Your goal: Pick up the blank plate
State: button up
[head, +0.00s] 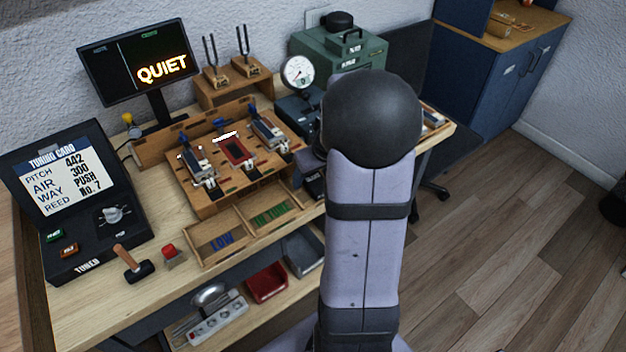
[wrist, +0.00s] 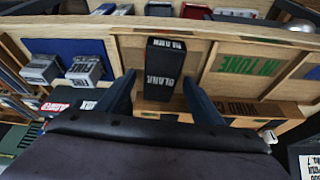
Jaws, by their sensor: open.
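My gripper is open, and a gap shows between the plate and each finger.
The wooden tray's "IN TUNE" compartment (wrist: 250,66) lies right of the plate. Two labelled metal blocks (wrist: 86,70) sit to the left on a blue surface.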

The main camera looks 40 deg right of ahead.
jog(key=shift+f, duration=0.1)
dwell(0.3)
jog(key=c, duration=1.2)
